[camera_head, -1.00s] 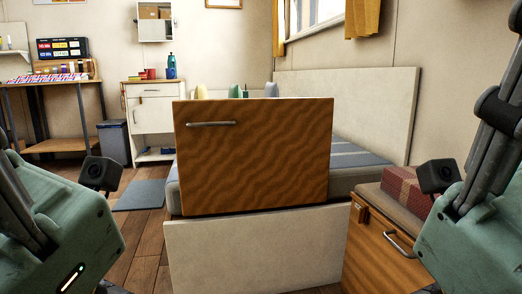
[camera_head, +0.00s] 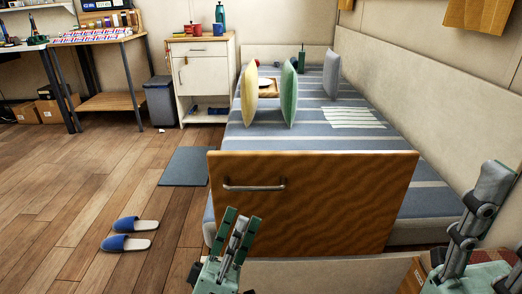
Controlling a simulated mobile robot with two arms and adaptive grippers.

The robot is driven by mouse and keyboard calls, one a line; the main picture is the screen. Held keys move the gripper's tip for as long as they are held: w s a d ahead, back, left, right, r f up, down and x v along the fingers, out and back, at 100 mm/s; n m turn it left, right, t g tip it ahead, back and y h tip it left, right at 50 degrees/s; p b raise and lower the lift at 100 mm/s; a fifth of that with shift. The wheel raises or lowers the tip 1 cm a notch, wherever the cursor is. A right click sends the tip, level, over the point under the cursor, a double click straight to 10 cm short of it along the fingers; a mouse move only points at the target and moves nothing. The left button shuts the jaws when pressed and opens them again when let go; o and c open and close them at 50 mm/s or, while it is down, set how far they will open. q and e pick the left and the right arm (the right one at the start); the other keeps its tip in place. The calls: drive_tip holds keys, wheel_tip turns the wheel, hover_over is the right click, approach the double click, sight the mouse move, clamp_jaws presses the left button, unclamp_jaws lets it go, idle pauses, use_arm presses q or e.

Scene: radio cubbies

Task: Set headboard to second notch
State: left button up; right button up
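The headboard (camera_head: 330,200) is a brown wood-grain panel standing upright at the near end of the bed. A silver bar handle (camera_head: 254,187) is on its left part. My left gripper (camera_head: 241,214) points up in front of the panel's lower left part, a little below the handle. Its two green fingers are apart with nothing seen between them, and it does not hold the handle. The notches are not visible. My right arm is at the lower right; its gripper fingers do not show.
The striped bed (camera_head: 400,140) holds upright cushions (camera_head: 289,92) and a wooden tray. A pale wall panel runs along its right side. Blue slippers (camera_head: 129,233) and a grey mat (camera_head: 185,167) lie on the floor to the left. A white cabinet (camera_head: 203,78) stands behind.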

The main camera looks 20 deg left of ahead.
sight(252, 196)
use_arm(q)
drive_tip(key=shift+n+y, duration=0.3)
drive_tip(key=shift+n, duration=0.2)
drive_tip(key=x, duration=0.2)
drive_tip(key=b+x, duration=0.1)
drive_tip(key=x, duration=0.1)
drive_tip(key=w+x, duration=0.1)
drive_tip(key=x, duration=0.1)
drive_tip(key=shift+w+a, duration=0.1)
drive_tip(key=shift+w, duration=0.15)
drive_tip(key=shift+c, duration=0.7)
clamp_jaws()
drive_tip(key=shift+f, duration=0.1)
